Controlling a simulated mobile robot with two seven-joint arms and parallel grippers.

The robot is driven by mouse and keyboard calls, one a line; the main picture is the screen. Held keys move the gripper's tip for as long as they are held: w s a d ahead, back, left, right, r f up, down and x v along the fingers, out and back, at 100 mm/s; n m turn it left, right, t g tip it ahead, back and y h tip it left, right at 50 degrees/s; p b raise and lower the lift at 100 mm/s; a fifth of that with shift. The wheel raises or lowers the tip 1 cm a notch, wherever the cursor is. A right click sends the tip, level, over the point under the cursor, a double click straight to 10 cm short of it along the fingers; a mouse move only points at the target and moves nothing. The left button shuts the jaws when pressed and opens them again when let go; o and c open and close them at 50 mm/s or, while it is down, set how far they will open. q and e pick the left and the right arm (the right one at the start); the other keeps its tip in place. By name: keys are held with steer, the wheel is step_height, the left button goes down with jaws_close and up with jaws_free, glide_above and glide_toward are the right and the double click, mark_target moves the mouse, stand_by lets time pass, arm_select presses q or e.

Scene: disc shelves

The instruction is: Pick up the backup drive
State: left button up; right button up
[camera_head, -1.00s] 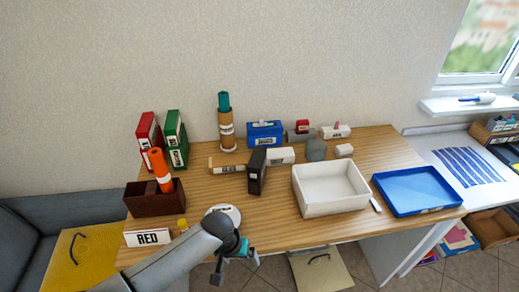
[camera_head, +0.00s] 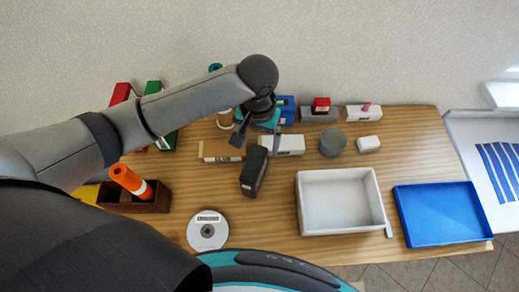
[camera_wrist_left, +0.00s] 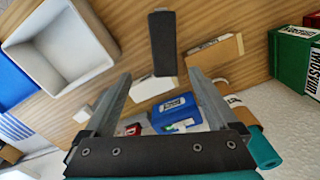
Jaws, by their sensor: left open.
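A dark upright box with a white label, which looks like the backup drive (camera_head: 254,170), stands on the wooden table left of the white bin. It also shows in the left wrist view (camera_wrist_left: 162,42), ahead of the fingertips. My left gripper (camera_head: 257,138) is open and empty above the table, near the back of the dark box. In the left wrist view the fingers (camera_wrist_left: 158,80) are spread apart, with the box beyond them and not touching. My right gripper is not in view.
A white box (camera_head: 290,145) and a cardboard box (camera_head: 220,152) lie close behind the drive. A grey round object (camera_head: 332,143), white bin (camera_head: 335,203) and blue tray (camera_head: 440,214) are to the right. A disc (camera_head: 207,230) lies in front; a brown holder (camera_head: 150,201) stands left.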

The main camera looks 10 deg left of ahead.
mark_target(258, 161)
arm_select(q)
steer(key=f, duration=0.5)
steer(key=f+b, duration=0.1)
steer(key=f, duration=0.2)
steer(key=shift+s+f, duration=0.25)
steer(key=shift+f, duration=0.6)
steer(key=f, duration=0.2)
steer(key=a+f, duration=0.1)
steer(key=f, duration=0.1)
steer(key=shift+s, duration=0.35)
steer(key=shift+f+b, duration=0.3)
steer(key=shift+f, duration=0.35)
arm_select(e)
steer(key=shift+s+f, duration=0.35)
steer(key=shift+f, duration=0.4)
arm_select(q)
jaws_close()
